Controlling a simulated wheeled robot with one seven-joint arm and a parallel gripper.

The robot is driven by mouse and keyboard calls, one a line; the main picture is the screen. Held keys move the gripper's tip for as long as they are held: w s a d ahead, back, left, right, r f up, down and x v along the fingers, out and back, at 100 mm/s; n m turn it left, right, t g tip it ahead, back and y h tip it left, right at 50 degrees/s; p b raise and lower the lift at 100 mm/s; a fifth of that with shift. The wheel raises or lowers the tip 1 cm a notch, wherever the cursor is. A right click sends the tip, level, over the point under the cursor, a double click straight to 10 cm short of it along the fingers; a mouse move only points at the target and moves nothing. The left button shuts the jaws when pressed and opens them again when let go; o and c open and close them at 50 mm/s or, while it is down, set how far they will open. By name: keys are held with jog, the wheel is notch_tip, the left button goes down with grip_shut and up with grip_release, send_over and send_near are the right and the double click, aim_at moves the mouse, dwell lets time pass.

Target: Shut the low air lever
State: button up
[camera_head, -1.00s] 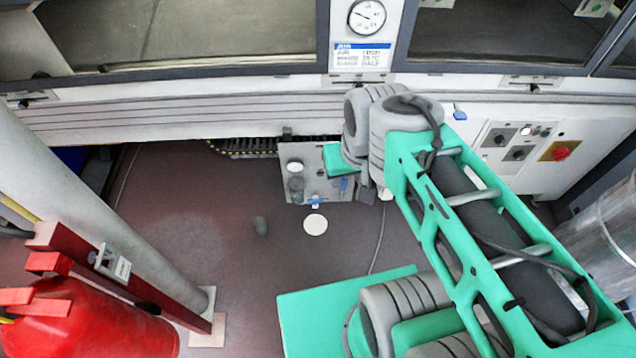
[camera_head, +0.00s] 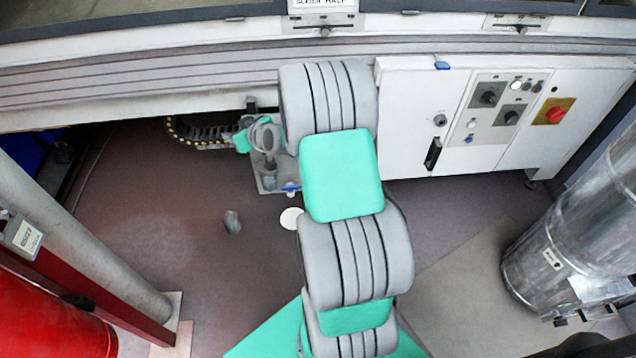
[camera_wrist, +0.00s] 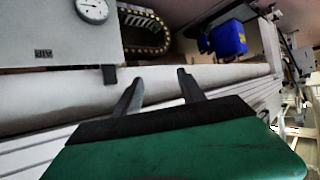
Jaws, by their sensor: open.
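The low air lever (camera_head: 290,188) is a small blue handle at the lower edge of a grey plate (camera_head: 268,182) under the machine in the head view. It is too small to tell its exact position. In the wrist view, a grey panel (camera_wrist: 60,45) with a round white gauge (camera_wrist: 92,10) is at the upper left; no blue lever shows there. My gripper (camera_wrist: 156,80) is open and empty, its two dark fingers spread in front of a pale rounded rail (camera_wrist: 50,98). In the head view, my arm partly hides the plate, and my fingers cannot be made out.
A cable chain (camera_head: 200,137) runs under the machine, left of the plate. A white control cabinet (camera_head: 405,110) with a red knob stands to the right. A red extinguisher (camera_head: 50,320) and post are at the left, a metal drum (camera_head: 560,250) at the right.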

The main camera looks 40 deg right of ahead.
jog(key=s+d+f+m+t+h+b, duration=0.15)
jog(key=d+f+b, duration=0.25)
jog(key=d+f, duration=0.45)
jog(key=d+f+m+t+h+b, duration=0.25)
jog(key=d+f+b, duration=0.2)
jog(key=f, duration=0.65)
jog(key=s+d+f+m+g+h+b, duration=0.2)
jog(key=s+d+f+m+h+b, duration=0.15)
jog(key=s+d+f+h, duration=0.6)
jog(key=w+d+y, duration=0.1)
jog(key=w, duration=0.1)
jog(key=w+d, duration=0.2)
jog(key=w+d+y, duration=0.1)
jog(key=w+d, duration=0.1)
jog(key=w, duration=0.1)
jog(key=shift+w+d+m+t+y, duration=0.1)
jog(key=shift+m+t+y, duration=0.2)
jog(key=shift+m+y, duration=0.05)
grip_shut()
